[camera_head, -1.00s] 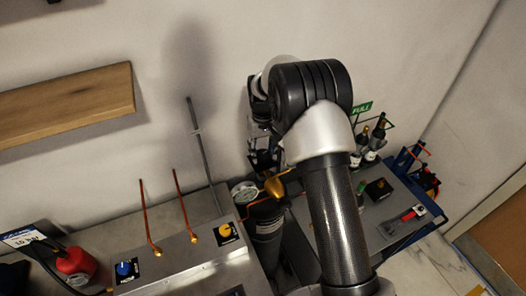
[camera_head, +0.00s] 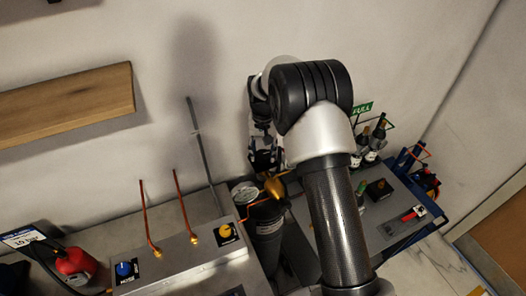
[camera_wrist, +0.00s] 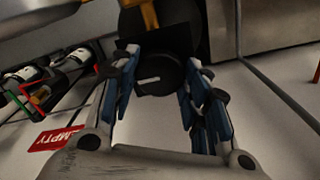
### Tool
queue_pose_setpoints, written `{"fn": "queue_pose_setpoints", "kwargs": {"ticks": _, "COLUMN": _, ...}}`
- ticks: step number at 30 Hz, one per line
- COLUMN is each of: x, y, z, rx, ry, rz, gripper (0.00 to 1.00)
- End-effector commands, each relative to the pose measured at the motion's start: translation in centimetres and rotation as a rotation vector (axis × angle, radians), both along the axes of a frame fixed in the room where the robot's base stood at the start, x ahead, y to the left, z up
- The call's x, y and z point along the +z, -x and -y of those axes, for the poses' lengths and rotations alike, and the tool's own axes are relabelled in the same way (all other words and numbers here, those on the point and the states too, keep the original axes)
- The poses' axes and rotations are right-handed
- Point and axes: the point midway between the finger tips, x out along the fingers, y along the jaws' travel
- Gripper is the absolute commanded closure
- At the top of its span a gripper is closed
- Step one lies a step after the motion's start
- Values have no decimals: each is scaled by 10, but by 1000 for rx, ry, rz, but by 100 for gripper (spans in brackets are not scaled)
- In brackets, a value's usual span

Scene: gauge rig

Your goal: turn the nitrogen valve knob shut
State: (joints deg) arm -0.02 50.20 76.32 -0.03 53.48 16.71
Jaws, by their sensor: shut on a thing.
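The valve knob (camera_wrist: 168,82) is a round black disc with a short white line on its face, in the upper middle of the wrist view. The white line lies nearly level there. My gripper (camera_wrist: 162,66) has its blue-padded fingers on both sides of the knob and is shut on it. No label on the knob is readable. In the head view my gripper (camera_head: 266,162) points down just above the brass fitting (camera_head: 275,187) on the dark cylinder (camera_head: 267,226). The knob is hidden there behind my gripper and arm.
A round gauge (camera_head: 244,192) and a bent copper tube stand beside the brass fitting. A grey panel box (camera_head: 190,262) with a blue knob (camera_head: 124,269) and a yellow knob (camera_head: 226,231) is at left. A cart (camera_head: 395,205) with bottles is at right.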

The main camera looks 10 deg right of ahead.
Motion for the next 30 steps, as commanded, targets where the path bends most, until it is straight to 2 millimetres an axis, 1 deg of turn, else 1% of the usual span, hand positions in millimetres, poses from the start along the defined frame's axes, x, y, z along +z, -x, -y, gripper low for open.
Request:
{"fn": "queue_pose_setpoints", "kwargs": {"ticks": 5, "x": 1, "y": 0, "z": 0, "rx": -2, "ry": -1, "rz": 1, "gripper": 81}}
{"fn": "queue_pose_setpoints", "kwargs": {"ticks": 6, "x": 1, "y": 0, "z": 0, "rx": -2, "ry": -1, "rz": 1, "gripper": 56}}
{"fn": "queue_pose_setpoints", "kwargs": {"ticks": 14, "x": 0, "y": 0, "z": 0, "rx": -1, "ry": -1, "rz": 0, "gripper": 38}}
{"fn": "queue_pose_setpoints", "kwargs": {"ticks": 25, "x": 3, "y": 0, "z": 0, "rx": 0, "ry": -1, "rz": 1, "gripper": 37}}
{"fn": "queue_pose_setpoints", "kwargs": {"ticks": 28, "x": 13, "y": -1, "z": 0, "rx": 0, "ry": 0, "rz": 3, "gripper": 37}}
{"fn": "queue_pose_setpoints", "kwargs": {"ticks": 30, "x": 24, "y": -1, "z": 0, "rx": 0, "ry": -1, "rz": 4, "gripper": 37}}
